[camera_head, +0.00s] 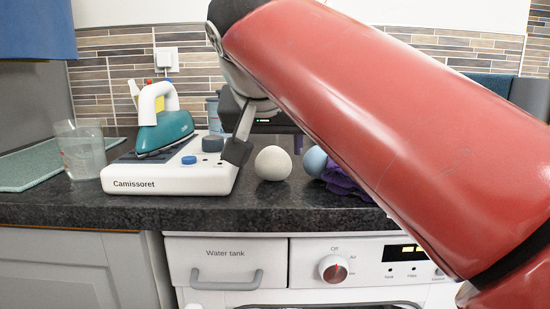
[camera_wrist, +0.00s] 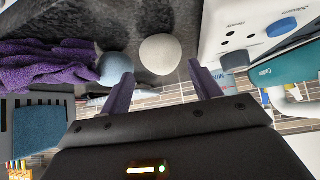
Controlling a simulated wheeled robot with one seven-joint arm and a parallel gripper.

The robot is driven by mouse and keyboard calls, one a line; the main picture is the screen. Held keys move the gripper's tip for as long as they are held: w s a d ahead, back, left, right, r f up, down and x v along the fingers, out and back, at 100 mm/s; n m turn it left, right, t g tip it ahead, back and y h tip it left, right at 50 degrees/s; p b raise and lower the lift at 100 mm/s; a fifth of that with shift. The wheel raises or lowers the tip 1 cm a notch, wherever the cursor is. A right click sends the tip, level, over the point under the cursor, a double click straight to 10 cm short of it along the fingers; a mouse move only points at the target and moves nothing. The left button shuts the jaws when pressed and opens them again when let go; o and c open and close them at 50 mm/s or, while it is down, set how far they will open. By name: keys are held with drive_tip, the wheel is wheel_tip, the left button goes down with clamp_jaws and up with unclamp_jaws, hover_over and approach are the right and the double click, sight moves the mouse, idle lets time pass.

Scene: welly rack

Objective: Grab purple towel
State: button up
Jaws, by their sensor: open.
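The purple towel (camera_wrist: 45,66) lies crumpled on the dark worktop at the left of the wrist view. In the head view only a small part of the towel (camera_head: 343,182) shows; my red arm hides the rest. My gripper (camera_wrist: 163,85) is open and empty, its two fingers apart. In the head view my gripper (camera_head: 268,146) is over the worktop, left of the towel and behind the pale ball. In the wrist view the towel is left of both fingers and not between them.
A pale ball (camera_head: 273,163) and a blue ball (camera_head: 314,161) sit beside the towel. An ironing station (camera_head: 170,186) with a teal iron (camera_head: 166,134) stands to the left. A clear cup (camera_head: 82,150) and a green mat (camera_head: 35,167) are farther left. The worktop's front strip is clear.

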sight(274, 160)
drive_tip(key=shift+w+a, duration=0.1)
drive_tip(key=shift+w, duration=0.3)
drive_tip(key=b+x, duration=0.1)
drive_tip(key=x, duration=0.6)
drive_tip(key=shift+w+f, duration=0.1)
drive_tip(key=shift+w, duration=0.05)
drive_tip(key=c, duration=0.7)
drive_tip(key=shift+c, duration=0.2)
wheel_tip(274, 160, up, 10)
drive_tip(key=p, duration=0.4)
